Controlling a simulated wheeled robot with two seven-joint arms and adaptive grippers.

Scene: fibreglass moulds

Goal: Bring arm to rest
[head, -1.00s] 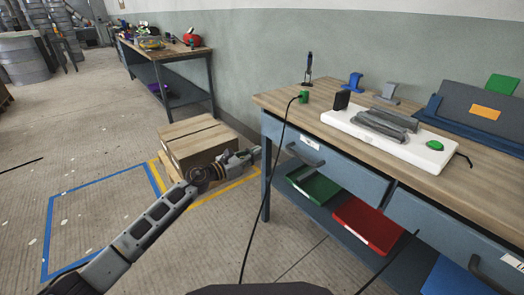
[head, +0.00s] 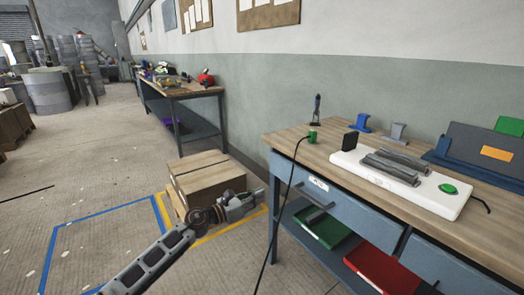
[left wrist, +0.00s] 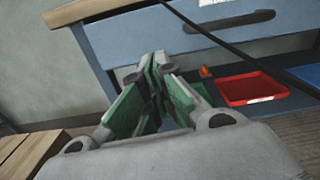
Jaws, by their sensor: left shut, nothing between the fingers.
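My left arm comes in from the bottom left in the head view. Its gripper (head: 254,196) is shut and empty, held in the air in front of the cardboard boxes and left of the workbench. In the left wrist view the gripper's green-padded fingers (left wrist: 156,68) are together, pointing toward the bench's blue drawer front. My right gripper is not in view.
The workbench (head: 284,135) carries a white device (head: 435,198) with a green button. A black cable hangs down its front. Red (head: 383,268) and green (head: 321,227) trays sit on its lower shelf. Cardboard boxes (head: 212,180) stand near yellow floor tape. Open floor lies left.

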